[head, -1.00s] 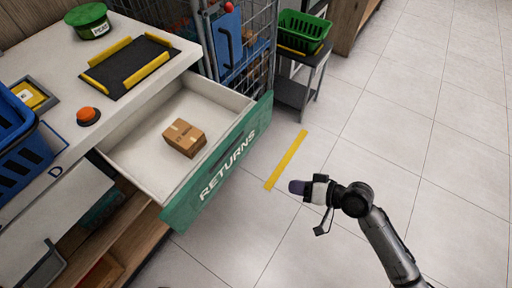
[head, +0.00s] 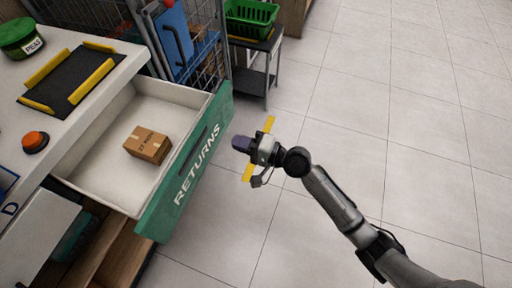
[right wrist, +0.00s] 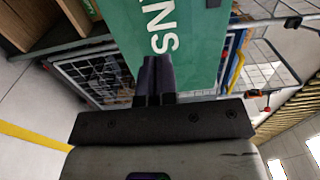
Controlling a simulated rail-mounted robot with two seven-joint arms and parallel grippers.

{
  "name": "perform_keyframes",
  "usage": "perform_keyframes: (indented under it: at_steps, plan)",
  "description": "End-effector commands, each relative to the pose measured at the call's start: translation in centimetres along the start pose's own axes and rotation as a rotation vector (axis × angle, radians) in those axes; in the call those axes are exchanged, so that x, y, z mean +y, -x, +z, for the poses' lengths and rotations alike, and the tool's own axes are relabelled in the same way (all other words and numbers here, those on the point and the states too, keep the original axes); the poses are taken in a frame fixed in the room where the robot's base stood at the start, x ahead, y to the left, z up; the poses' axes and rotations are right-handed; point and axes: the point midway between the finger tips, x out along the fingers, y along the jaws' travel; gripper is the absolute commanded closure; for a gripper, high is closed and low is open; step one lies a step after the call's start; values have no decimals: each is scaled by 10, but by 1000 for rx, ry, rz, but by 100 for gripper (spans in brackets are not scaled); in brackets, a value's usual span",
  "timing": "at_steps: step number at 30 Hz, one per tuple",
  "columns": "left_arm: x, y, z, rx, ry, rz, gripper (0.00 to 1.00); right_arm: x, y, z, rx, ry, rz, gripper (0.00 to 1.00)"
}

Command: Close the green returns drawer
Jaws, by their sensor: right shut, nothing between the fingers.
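The green returns drawer front (head: 190,165) is pulled well out from the white counter, with the white drawer box (head: 90,185) open behind it. A cardboard box (head: 148,145) lies inside the drawer. My right gripper (head: 237,143) is shut and empty, a short way to the right of the drawer front in the head view, pointing toward it. In the right wrist view, the shut fingers (right wrist: 154,75) point at the green front (right wrist: 185,30) with its white lettering. I cannot tell whether they touch it. My left gripper is out of view.
The counter holds a black tray with yellow rails (head: 72,80), an orange button (head: 35,141) and a green tub (head: 20,38). A wire cage (head: 190,40) and a small stand with a green basket (head: 250,18) stand beyond the drawer. The tiled floor at right is clear.

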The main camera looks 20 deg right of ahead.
Motion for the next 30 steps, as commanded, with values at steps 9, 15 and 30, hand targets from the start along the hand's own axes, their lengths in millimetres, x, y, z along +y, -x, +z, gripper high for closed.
perform_keyframes:
  at_steps: [9, 15, 30]
  plan:
    - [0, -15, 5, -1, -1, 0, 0, 2, -43, 0, 0, 1, 0, 100]
    - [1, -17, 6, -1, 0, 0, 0, 1, -53, 0, 0, 1, 1, 100]
    - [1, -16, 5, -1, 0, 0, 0, 0, -54, -1, 4, 1, 2, 100]
